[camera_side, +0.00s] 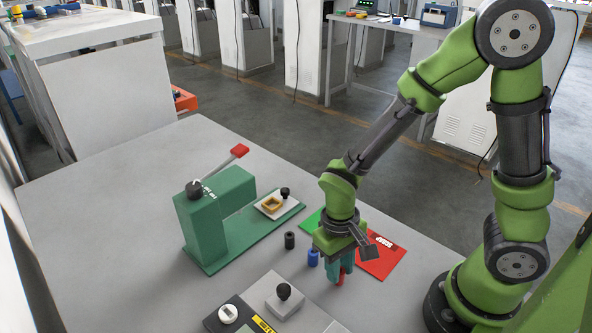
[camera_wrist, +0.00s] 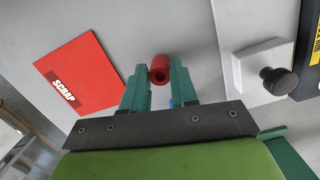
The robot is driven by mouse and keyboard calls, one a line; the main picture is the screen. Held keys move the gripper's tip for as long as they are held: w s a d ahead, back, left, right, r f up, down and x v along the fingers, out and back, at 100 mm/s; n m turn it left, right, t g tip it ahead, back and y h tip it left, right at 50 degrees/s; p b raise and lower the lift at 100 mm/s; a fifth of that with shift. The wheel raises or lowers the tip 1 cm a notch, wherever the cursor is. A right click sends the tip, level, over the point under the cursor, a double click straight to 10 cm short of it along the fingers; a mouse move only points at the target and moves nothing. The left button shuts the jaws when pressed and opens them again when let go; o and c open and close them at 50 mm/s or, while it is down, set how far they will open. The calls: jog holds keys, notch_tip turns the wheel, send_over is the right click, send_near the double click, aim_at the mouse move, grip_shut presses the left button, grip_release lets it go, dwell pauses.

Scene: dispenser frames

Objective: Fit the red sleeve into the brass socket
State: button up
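The red sleeve (camera_side: 341,276) is a small hollow cylinder between the teal fingers of my gripper (camera_side: 340,271). The brass socket (camera_side: 273,203) is a square brass-coloured frame on a pale block on the green press base, behind and left of my gripper in the side view. The wrist view does not show it.
A green press (camera_side: 204,225) with a red-tipped lever stands left of the socket. A black sleeve (camera_side: 290,240) and a blue sleeve (camera_side: 313,257) stand near my gripper. A red SCRAP mat (camera_side: 385,262), a green mat (camera_side: 309,222) and a black-knobbed block (camera_side: 283,303) lie around.

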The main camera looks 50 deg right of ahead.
grip_shut()
notch_tip(320, 180, up, 9)
jog(key=w+d+f+m+t, duration=0.1)
jog(key=w+d+m, duration=0.3)
jog(key=m, duration=1.2)
jog(key=w+d+f+m+t, duration=0.1)
jog(key=w+d+m+t, duration=0.3)
jog(key=m, duration=1.1)
jog(key=w, duration=0.5)
jog(key=w+a+f+g, duration=0.1)
jog(key=w, duration=0.5)
jog(key=w+a+g, duration=0.1)
jog(key=w, duration=0.5)
jog(key=shift+a+f+m, duration=0.2)
jog(key=shift+f+m, duration=0.1)
jog(key=shift+f, duration=1.85)
